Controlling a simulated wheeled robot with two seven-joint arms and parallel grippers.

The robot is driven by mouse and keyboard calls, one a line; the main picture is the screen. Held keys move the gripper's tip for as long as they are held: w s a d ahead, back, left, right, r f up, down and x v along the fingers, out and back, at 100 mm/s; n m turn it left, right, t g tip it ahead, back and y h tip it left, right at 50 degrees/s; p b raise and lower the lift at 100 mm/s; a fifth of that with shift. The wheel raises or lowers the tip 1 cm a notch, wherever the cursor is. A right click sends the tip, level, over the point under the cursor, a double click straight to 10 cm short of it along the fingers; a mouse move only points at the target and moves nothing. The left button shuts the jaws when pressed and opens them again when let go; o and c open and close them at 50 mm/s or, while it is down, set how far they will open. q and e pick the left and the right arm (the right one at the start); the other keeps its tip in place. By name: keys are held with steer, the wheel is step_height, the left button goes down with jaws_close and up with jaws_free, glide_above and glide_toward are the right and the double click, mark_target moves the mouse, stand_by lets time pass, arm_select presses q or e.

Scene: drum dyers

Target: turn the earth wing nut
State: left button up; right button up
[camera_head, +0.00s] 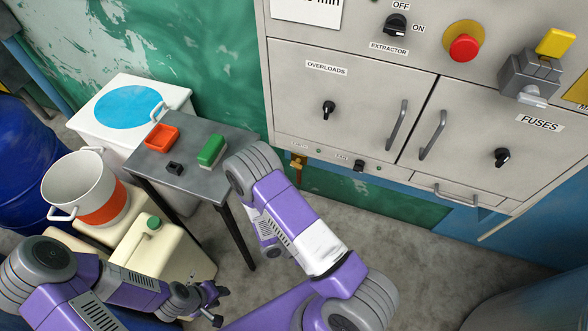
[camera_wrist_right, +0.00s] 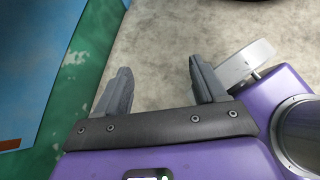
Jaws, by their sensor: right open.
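The earth wing nut looks to be part of a small brass fitting (camera_head: 298,166) below the small label at the lower left of the grey cabinet in the head view. Its exact shape is too small to tell. My left gripper (camera_head: 219,305) is open and empty at the bottom, beside the cream jerrycan and well away from the fitting. My right arm reaches up left of the fitting, and its gripper is hidden in the head view. In the right wrist view my right gripper (camera_wrist_right: 162,84) is open and empty above bare floor. The fitting is not in that view.
A grey table (camera_head: 193,180) holds an orange tray (camera_head: 161,138), a green brush (camera_head: 211,151) and a small black block (camera_head: 175,168). A white bucket (camera_head: 80,183) and a cream jerrycan (camera_head: 150,250) stand at left. The cabinet (camera_head: 350,85) fills the upper right. Floor below it is clear.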

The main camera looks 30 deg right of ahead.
steer(key=w+d+r+n+t+h, duration=0.1)
steer(key=w+r+n+t+h, duration=0.15)
steer(key=w+t, duration=0.2)
steer(key=w+d+r+n+t+h, duration=0.2)
steer(key=w+r+t, duration=0.1)
steer(key=w, duration=0.3)
steer(key=n+t, duration=0.5)
steer(key=t, duration=0.4)
glide_toward(295, 167)
steer(key=x, duration=0.2)
steer(key=shift+g, duration=0.25)
steer(key=b+x, duration=0.1)
steer(key=x, duration=0.5)
steer(key=shift+w+d, duration=0.15)
steer(key=c, duration=1.1)
steer(key=shift+o, duration=0.2)
steer(key=shift+m, duration=0.35)
